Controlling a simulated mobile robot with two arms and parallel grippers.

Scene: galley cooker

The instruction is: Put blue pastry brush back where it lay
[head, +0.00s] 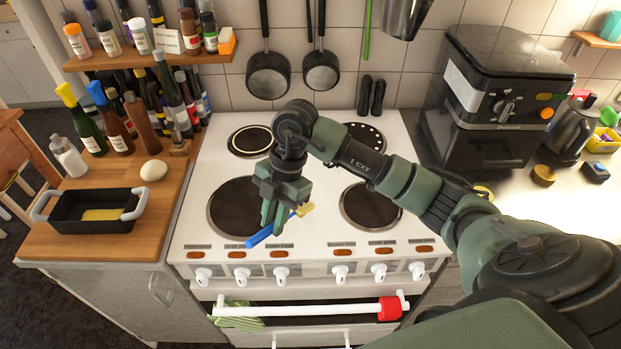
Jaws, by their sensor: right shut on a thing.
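The blue pastry brush (262,235) has a blue handle and a tan bristle end. It is in my right gripper (272,222), which is shut on it over the front of the white cooker (328,222), between the two front hotplates. The brush slants, with its handle end to the lower left and its bristles to the upper right. I cannot tell whether it touches the cooker top. The fingers hide part of the handle. My left gripper is not in view.
A black pan (93,212) with something yellow in it stands on the wooden counter (55,245) at left, near several bottles. A black oven appliance (500,95) stands at the right. Two pans (268,78) hang on the wall. The cooker's right front hotplate (371,206) is bare.

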